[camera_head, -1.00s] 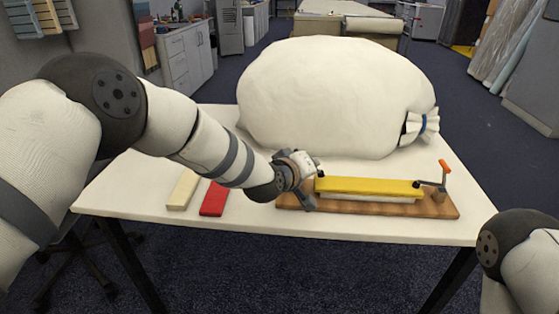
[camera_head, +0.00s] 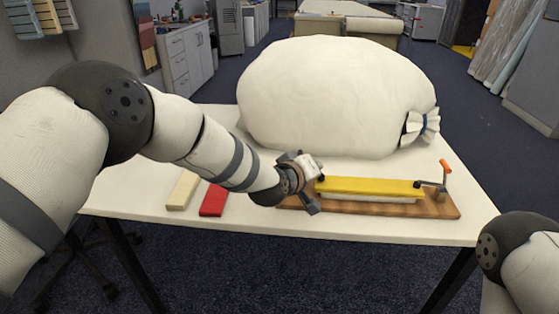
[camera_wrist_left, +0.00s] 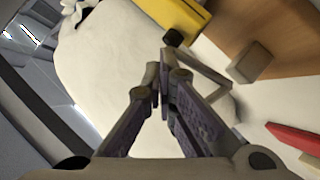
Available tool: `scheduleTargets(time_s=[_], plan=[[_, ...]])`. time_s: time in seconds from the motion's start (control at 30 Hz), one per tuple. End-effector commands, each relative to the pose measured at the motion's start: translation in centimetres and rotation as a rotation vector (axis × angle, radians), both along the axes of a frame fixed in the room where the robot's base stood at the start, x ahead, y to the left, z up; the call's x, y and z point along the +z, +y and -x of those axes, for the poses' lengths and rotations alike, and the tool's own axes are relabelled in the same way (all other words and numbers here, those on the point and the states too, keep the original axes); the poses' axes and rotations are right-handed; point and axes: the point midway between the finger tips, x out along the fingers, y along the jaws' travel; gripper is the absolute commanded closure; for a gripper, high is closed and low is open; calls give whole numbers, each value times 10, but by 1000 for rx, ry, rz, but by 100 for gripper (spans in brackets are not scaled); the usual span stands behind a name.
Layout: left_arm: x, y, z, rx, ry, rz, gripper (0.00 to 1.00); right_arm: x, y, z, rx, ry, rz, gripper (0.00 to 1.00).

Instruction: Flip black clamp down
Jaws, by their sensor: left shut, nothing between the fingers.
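A wooden board (camera_head: 385,208) on the table carries a yellow bar (camera_head: 370,186) lying over a pale strip. At its right end an upright clamp with an orange handle (camera_head: 445,167) reaches onto the bar. At the left end, a black tip (camera_head: 321,178) touches the bar; this clamp's other parts are largely hidden by my left gripper (camera_head: 312,178). The left wrist view shows the black tip (camera_wrist_left: 173,38) at the bar's end. My left gripper (camera_wrist_left: 163,75) is shut and empty beside a thin grey arm; contact is unclear. My right gripper is out of view.
A large white stuffed bag (camera_head: 335,95) fills the table's back, close behind the board. A cream block (camera_head: 183,190) and a red block (camera_head: 214,199) lie left of the board. The table's front edge (camera_head: 300,232) is clear.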

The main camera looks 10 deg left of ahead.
Motion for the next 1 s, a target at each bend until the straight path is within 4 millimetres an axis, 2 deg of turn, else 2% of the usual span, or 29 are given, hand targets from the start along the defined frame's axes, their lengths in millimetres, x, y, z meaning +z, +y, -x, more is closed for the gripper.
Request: scheduleTargets(time_s=[0.07,0.17,0.33,0.6,0.8,1.0], plan=[[1,0,0,1,-1,0,100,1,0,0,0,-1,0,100],[13,1,1,1,-6,0,100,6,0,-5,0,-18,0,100],[61,6,6,2,-23,1,100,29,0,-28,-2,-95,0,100],[86,13,63,0,-12,1,100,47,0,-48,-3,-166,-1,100],[95,16,86,1,-7,0,100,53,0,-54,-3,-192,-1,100],[93,17,90,1,0,-1,100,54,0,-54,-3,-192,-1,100]])
